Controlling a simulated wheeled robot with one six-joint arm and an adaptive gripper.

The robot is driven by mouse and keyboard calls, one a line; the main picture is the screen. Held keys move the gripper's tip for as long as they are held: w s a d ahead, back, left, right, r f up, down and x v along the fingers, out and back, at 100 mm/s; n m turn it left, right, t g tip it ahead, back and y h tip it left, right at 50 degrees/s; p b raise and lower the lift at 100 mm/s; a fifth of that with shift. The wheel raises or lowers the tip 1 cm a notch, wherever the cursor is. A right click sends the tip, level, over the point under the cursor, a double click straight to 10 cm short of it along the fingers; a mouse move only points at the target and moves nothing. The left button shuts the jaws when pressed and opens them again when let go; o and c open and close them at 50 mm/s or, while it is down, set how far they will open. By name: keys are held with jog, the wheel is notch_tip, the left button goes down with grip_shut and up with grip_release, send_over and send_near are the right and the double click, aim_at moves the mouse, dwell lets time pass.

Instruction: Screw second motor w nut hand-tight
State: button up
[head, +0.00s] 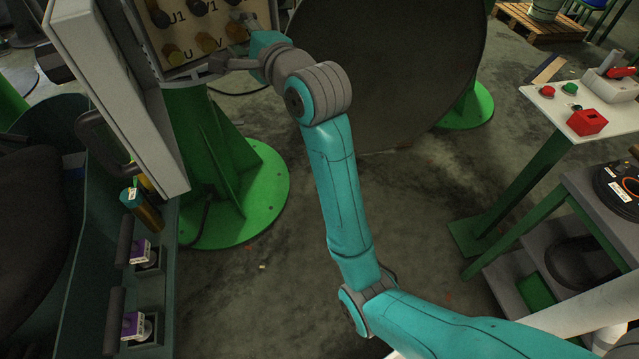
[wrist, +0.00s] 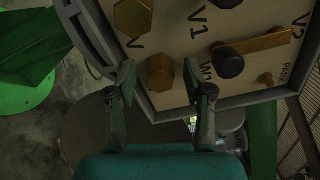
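The terminal panel (head: 185,70) is the pale board at the upper left of the head view. It carries brass hex nuts and dark terminals, labelled U, V, U1 and V1. My gripper (head: 233,42) is at the panel's lower right. In the wrist view my gripper (wrist: 160,77) is open, one finger either side of the brass nut, with gaps visible. Depth to the nut is unclear.
A dark W1 terminal (wrist: 229,63) with a brass bar (wrist: 262,45) lies right of the fingers in the wrist view. A green pedestal (head: 215,155) stands below the panel. A white table (head: 560,105) with a red box (head: 587,122) is at the right.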

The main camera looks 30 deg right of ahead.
jog(key=n, duration=1)
jog(key=shift+n, duration=0.3)
jog(key=n, duration=0.5)
jog(key=shift+d+n, duration=0.1)
jog(key=shift+n, duration=0.3)
jog(key=n, duration=0.5)
jog(key=shift+n, duration=0.3)
jog(key=s+d, duration=0.1)
jog(key=s, duration=1)
jog(key=s+f+m, duration=0.1)
jog(key=s+f, duration=0.4)
jog(key=f, duration=0.3)
jog(key=s+f+g+h, duration=0.1)
jog(key=s+f, duration=0.4)
jog(key=f, duration=0.4)
jog(key=s+f+m+h, duration=0.1)
jog(key=s+f, duration=0.4)
jog(key=f, duration=0.3)
jog(key=shift+f+m, duration=0.3)
jog(key=shift+f, duration=0.1)
jog(key=shift+s, duration=0.1)
